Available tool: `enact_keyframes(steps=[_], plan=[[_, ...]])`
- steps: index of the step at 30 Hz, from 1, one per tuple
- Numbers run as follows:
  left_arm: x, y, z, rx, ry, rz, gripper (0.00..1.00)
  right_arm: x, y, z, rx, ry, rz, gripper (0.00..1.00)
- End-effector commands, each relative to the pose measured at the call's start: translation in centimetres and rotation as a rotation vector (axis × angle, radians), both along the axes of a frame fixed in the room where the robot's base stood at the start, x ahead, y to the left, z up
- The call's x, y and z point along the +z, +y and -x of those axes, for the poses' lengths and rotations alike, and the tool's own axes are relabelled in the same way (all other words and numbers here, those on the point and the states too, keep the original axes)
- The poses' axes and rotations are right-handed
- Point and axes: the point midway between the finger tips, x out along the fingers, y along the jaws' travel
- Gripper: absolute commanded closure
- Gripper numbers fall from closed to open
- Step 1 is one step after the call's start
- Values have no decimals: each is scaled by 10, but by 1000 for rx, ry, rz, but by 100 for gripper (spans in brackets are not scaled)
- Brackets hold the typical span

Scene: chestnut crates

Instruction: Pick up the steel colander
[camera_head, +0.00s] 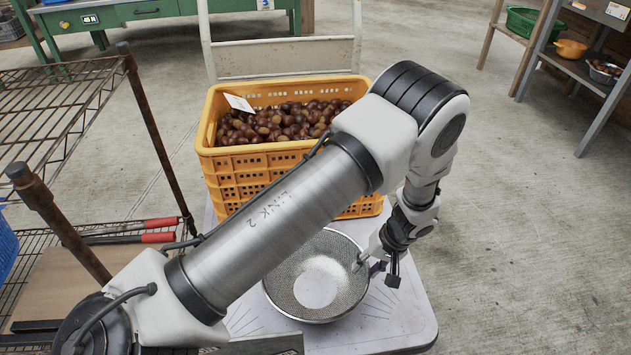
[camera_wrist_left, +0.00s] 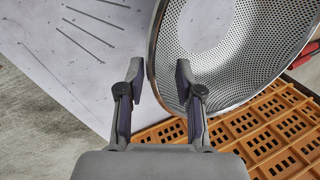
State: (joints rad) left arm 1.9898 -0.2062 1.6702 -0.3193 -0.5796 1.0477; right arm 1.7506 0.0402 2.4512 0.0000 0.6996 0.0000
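The steel colander (camera_head: 337,300), a round perforated bowl with a plain disc at its bottom, sits on the white cart top (camera_head: 408,318). My left arm crosses above it and hides part of its left side. My left gripper (camera_head: 375,268) is at the colander's right rim. In the left wrist view, the gripper (camera_wrist_left: 158,78) is open, with the colander's rim (camera_wrist_left: 152,50) between its fingers. One finger is on the bowl's inner side and the other outside, with a gap visible between the fingers. My right gripper is not in view.
An orange crate (camera_head: 227,161) full of chestnuts stands directly behind the colander, partly covered by my arm. A wire rack (camera_head: 62,105) with red-handled tools is on the left. A shelf (camera_head: 583,70) stands at upper right. The concrete floor right of the cart is clear.

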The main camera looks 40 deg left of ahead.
Motion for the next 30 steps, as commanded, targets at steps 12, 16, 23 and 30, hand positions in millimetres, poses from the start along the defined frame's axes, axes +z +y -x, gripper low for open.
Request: enact_keyframes(steps=[12,16,23,30], plan=[[-34,10,7,0,2,1,72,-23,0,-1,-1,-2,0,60],[-34,10,7,0,2,1,100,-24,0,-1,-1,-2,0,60],[-34,10,7,0,2,1,100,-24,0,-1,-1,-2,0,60],[-15,10,6,-1,1,2,100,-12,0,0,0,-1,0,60]])
